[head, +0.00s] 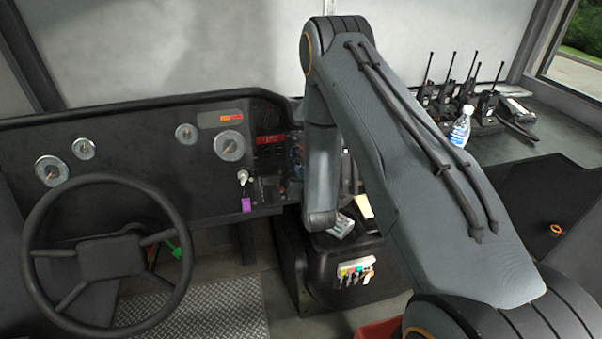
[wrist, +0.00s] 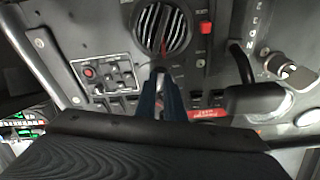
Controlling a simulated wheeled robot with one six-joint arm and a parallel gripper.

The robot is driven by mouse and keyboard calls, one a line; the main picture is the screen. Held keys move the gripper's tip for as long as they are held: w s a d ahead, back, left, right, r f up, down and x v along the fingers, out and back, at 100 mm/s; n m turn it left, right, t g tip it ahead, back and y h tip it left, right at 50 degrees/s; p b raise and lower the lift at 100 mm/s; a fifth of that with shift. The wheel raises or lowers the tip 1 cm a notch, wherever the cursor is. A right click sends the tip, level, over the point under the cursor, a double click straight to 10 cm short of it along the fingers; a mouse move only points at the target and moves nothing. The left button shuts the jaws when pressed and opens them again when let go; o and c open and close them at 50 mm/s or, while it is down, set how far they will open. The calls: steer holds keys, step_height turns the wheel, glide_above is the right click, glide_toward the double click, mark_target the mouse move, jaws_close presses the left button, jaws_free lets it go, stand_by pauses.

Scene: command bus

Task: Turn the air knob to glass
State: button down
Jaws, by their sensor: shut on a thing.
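In the wrist view, my gripper (wrist: 163,80) reaches the dark dashboard panel just below a round air vent (wrist: 163,28). Its blue fingers are close together, shut on the air knob, which is mostly hidden between the fingertips. The knob's pointer direction and the markings around it cannot be read. In the head view, my arm covers most of this part of the panel, and the gripper and knob cannot be made out clearly.
A red button (wrist: 205,27) and a key (wrist: 290,70) are to the right of the vent; a switch panel (wrist: 107,75) is to its left. In the head view, a steering wheel (head: 112,257) stands left. A bottle (head: 460,130) and several radios (head: 445,95) are right.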

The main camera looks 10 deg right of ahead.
steer(key=c, duration=1.9)
jaws_free()
steer(key=shift+o, duration=0.2)
steer(key=shift+s, duration=0.1)
steer(key=s+r+b, duration=0.1)
steer(key=s, duration=0.6)
steer(key=shift+s+a+r+b, duration=0.15)
steer(key=shift+s+r+b, duration=0.05)
steer(key=shift+s+b, duration=0.1)
steer(key=shift+w+r, duration=0.1)
steer(key=shift+w, duration=0.05)
